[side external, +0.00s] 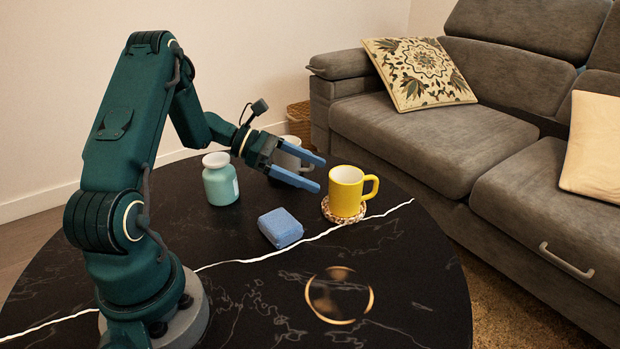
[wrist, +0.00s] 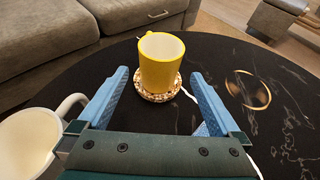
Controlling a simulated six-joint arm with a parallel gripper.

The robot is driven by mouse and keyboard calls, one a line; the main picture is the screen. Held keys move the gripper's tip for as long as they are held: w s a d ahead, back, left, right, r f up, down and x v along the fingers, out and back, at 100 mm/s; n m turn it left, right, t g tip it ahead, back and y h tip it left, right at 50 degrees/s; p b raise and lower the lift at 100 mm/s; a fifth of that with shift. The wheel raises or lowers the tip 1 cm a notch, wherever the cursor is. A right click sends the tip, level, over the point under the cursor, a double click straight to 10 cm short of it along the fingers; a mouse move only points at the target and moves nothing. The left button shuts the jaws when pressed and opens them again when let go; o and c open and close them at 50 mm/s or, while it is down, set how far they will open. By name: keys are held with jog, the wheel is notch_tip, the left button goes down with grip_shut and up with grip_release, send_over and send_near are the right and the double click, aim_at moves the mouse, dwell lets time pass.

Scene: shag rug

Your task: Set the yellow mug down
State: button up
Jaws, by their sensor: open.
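The yellow mug (side external: 347,192) stands upright on a round speckled coaster (side external: 343,213) on the black table, its handle pointing right in the side view. In the wrist view the mug (wrist: 160,62) is ahead of my fingertips on the coaster (wrist: 158,94), with its handle mostly hidden behind it. My gripper (side external: 316,173) is open, its two blue fingers apart with nothing between them. It is just left of the mug in the side view, and a gap shows between fingertips and mug.
A white mug (wrist: 32,140) stands close beside my gripper, partly hidden behind it in the side view. A teal jar (side external: 221,182) and a blue block (side external: 280,228) are nearby. The front right of the black table (side external: 415,280) is clear. A grey sofa stands beyond.

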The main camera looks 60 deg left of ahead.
jog(key=s+d+r+m+g+y, duration=0.1)
jog(key=s+d+r+m+g, duration=0.6)
jog(key=d+m, duration=0.45)
jog(key=s+d+r+m+t+y, duration=0.2)
jog(key=s+m+y, duration=0.6)
jog(key=m, duration=0.8)
jog(key=s, duration=0.2)
jog(key=shift+s+r+t, duration=0.15)
jog(key=shift+s+t, duration=0.25)
